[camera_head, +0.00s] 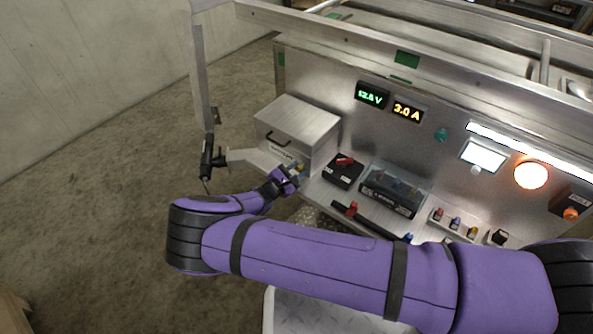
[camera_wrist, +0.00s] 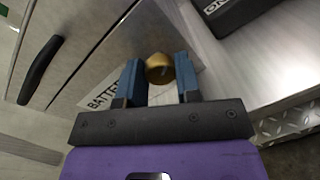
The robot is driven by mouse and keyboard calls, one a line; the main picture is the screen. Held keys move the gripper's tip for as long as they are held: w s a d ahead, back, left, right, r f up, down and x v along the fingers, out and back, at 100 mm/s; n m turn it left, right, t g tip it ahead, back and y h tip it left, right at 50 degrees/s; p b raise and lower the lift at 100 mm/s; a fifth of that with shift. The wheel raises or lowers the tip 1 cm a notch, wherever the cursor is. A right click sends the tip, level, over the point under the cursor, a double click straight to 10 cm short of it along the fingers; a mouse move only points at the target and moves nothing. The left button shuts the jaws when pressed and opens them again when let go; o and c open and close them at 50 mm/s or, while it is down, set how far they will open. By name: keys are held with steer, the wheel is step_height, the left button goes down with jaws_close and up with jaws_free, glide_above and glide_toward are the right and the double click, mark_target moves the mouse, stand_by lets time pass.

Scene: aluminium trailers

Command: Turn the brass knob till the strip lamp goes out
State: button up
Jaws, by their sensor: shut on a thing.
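The brass knob (camera_wrist: 158,68) sits on the front of a metal box (camera_head: 298,128) with a label that begins "BATTE". My gripper (camera_wrist: 158,82) has its two blue fingers on either side of the knob and is shut on it. In the head view my gripper (camera_head: 296,170) is at the box's lower front, and the knob is mostly hidden there. The strip lamp (camera_head: 530,151) is a long white bar at the upper right of the metal panel, and it is lit.
The box has a dark handle (camera_head: 279,139) left of my gripper. A black block with a red switch (camera_head: 344,170) and a clear-covered unit (camera_head: 394,190) stand right of it on the shelf. A round orange lamp (camera_head: 531,175) glows. Displays read 12.8 V (camera_head: 371,96) and 3.0 A (camera_head: 407,109).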

steer(key=o, duration=0.9)
steer(key=v, duration=1)
steer(key=shift+s+a, duration=0.25)
steer(key=shift+s, duration=0.1)
